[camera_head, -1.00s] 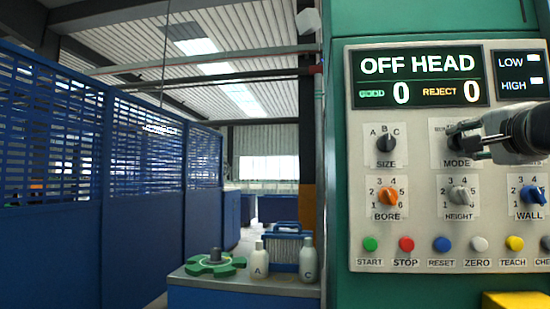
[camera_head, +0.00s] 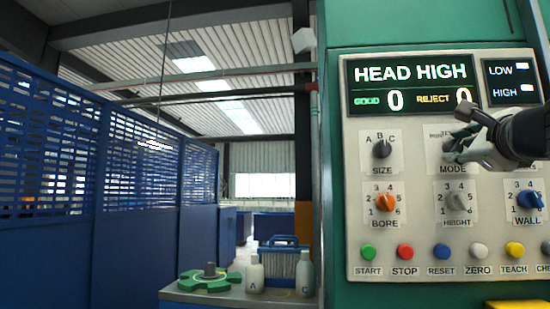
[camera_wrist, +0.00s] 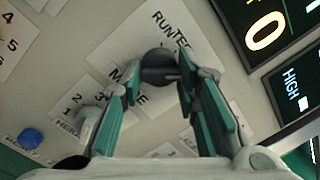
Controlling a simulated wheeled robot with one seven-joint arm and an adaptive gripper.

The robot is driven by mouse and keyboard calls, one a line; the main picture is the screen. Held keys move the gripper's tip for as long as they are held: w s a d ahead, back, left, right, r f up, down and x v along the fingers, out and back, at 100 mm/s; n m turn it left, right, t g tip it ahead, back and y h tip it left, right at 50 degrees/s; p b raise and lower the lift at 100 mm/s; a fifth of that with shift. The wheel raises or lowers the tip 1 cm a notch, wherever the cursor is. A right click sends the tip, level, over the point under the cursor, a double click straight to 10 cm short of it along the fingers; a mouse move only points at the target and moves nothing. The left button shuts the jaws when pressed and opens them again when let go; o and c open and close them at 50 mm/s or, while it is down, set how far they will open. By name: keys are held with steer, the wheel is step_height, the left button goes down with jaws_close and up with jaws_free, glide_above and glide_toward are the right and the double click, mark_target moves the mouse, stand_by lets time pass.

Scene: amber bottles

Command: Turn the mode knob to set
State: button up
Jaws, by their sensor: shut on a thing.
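My gripper (camera_wrist: 159,78) is shut on the knob, one green-padded finger on each side. In the head view my gripper (camera_head: 456,147) covers most of the knob above the word MODE, with my wrist coming in from the right. The knob's pointer direction cannot be told. The display (camera_head: 413,85) reads "HEAD HIGH", GOOD 0 and REJECT 0.
Close by are the SIZE knob (camera_head: 381,149), orange BORE knob (camera_head: 384,203), grey HEIGHT knob (camera_head: 457,202) and blue WALL knob (camera_head: 529,199). A row of coloured buttons, including a green START (camera_head: 368,251), runs below. White bottles and a green star wheel (camera_head: 205,281) stand left.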

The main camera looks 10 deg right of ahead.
steer(key=shift+f+m, duration=0.2)
steer(key=shift+m, duration=0.4)
steer(key=shift+w, duration=0.1)
steer(key=o, duration=1.2)
steer(key=shift+c, duration=0.2)
steer(key=shift+r, duration=0.1)
steer(key=shift+s+a, duration=0.15)
steer(key=shift+s, duration=0.25)
steer(key=v, duration=1.1)
